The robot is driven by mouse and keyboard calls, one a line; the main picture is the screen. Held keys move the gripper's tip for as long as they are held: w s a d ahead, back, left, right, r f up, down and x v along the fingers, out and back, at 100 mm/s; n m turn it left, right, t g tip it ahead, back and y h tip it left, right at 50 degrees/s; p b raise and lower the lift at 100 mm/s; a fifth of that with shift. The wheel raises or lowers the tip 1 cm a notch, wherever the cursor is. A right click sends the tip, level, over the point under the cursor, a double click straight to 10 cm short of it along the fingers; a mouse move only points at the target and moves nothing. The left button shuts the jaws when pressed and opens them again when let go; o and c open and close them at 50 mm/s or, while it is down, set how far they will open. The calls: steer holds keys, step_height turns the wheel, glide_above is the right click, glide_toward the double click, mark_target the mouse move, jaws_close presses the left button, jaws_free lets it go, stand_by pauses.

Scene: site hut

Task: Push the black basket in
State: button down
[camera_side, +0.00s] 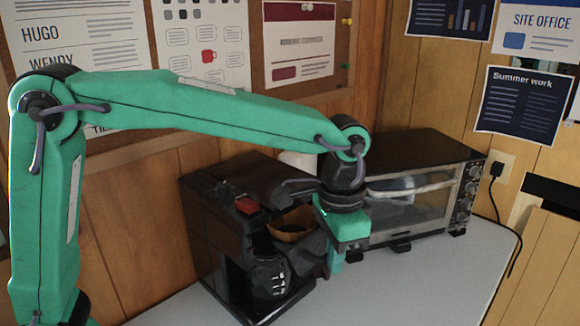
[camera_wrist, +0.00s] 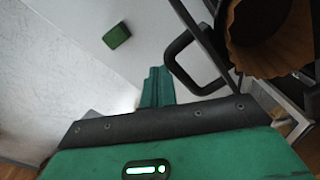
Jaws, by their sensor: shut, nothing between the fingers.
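The black basket (camera_side: 308,248) sticks out of the front of the black coffee machine (camera_side: 215,222), with a brown paper filter (camera_side: 293,226) in it. The filter also shows at the upper right of the wrist view (camera_wrist: 288,48). A black loop handle (camera_wrist: 183,48) stands just left of it there; I cannot tell whether it belongs to the basket or the jug. My gripper (camera_side: 335,263) is shut and empty, pointing down close to the right of the basket. Its fingertips (camera_wrist: 157,75) are beside the loop handle; I cannot tell whether they touch. The gripper hides part of the basket's outer side.
A dark glass jug (camera_side: 268,277) stands in the machine below the basket. A red switch (camera_side: 247,205) is on the machine. A toaster oven (camera_side: 425,155) stands behind and right. A green block (camera_wrist: 117,36) lies on the pale worktop (camera_side: 420,285), which is clear at front right.

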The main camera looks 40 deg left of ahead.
mark_target(309, 236)
steer(key=shift+a, duration=3.7)
steer(key=shift+d, duration=0.8)
steer(key=shift+r, duration=0.15)
